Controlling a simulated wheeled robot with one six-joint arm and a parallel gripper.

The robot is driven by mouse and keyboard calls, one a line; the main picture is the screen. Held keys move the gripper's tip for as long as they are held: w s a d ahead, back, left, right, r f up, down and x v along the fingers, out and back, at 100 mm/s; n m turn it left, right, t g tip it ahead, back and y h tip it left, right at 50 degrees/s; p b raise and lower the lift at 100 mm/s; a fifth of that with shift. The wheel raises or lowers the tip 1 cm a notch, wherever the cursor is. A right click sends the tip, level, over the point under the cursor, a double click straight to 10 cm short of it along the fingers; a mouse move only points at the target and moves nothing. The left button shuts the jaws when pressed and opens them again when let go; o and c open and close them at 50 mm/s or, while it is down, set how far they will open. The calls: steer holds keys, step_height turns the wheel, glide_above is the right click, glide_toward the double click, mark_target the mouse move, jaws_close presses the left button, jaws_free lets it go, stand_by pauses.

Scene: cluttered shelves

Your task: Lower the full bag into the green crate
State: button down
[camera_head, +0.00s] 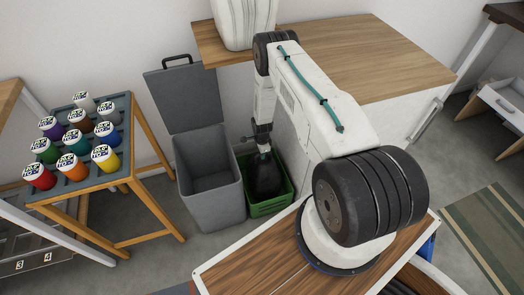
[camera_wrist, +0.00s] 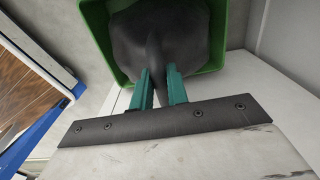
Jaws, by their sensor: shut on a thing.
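A dark, full bag (camera_head: 266,178) hangs below my gripper (camera_head: 262,150) and sits within the walls of the green crate (camera_head: 272,207) on the floor. In the wrist view, the teal fingers of my gripper (camera_wrist: 159,88) are shut on the gathered neck of the bag (camera_wrist: 178,38). The green crate's rim (camera_wrist: 216,50) surrounds the bag there. The bag's underside is hidden, so I cannot tell whether it touches the crate floor.
A grey bin (camera_head: 210,185) with its lid (camera_head: 184,97) raised stands open just left of the crate. A wooden-topped cabinet (camera_head: 365,55) is close on the right. A rack of colourful paint jars (camera_head: 75,145) stands at left.

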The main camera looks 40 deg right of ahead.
steer(key=shift+f, duration=0.75)
stand_by(0.8)
steer(key=c, duration=1.3)
jaws_free()
step_height(320, 180, up, 8)
steer(key=shift+f, duration=0.1)
